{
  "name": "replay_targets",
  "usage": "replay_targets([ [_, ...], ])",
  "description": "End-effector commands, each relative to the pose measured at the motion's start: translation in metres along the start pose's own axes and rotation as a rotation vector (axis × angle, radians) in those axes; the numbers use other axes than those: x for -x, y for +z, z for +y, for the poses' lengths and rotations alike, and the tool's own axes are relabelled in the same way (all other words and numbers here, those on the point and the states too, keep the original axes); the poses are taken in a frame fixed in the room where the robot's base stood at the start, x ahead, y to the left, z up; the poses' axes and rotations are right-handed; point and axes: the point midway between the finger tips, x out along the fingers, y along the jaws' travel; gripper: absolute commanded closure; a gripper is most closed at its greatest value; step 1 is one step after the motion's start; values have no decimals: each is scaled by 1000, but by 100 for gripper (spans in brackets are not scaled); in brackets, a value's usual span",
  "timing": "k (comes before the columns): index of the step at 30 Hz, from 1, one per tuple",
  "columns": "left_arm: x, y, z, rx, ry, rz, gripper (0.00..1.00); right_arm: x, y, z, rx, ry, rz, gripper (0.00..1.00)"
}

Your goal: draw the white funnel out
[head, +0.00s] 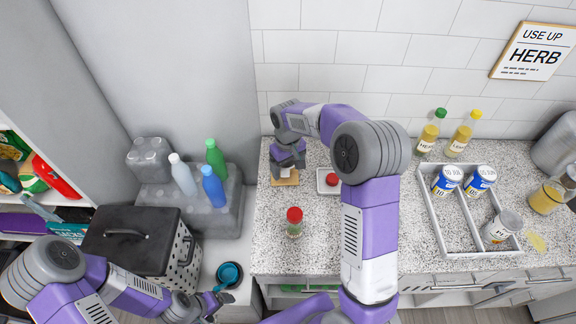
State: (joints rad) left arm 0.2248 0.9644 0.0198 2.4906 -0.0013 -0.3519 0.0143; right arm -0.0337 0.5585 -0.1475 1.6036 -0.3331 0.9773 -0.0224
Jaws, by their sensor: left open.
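I cannot make out a white funnel anywhere in the head view. My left gripper (216,299) is low at the bottom, open, just below a blue round cup (230,274) on the light surface beside the black box. I cannot tell whether it touches the cup. My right gripper (287,168) points down over a small tan board (286,179) at the back left of the speckled counter. Its fingertips are too small and dark to show whether they are apart or hold anything.
A black lidded box (130,237) stands left of the cup, with several bottles (214,187) behind it. On the counter (275,240) are a red-capped jar (294,222), a small white tray (322,188) and a divided tray (453,236) with cans. The counter's front middle is fairly clear.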

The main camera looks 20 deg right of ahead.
Motion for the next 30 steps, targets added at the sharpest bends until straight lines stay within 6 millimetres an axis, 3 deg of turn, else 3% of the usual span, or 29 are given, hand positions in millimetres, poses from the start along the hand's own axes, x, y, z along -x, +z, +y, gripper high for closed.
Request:
replay_targets([
  [3,0,0,0,0,0,0,16,0,0,0,0,0,0,48],
  [30,31,1,12,0,0,0,16,40,0,0,0,0,1,48],
])
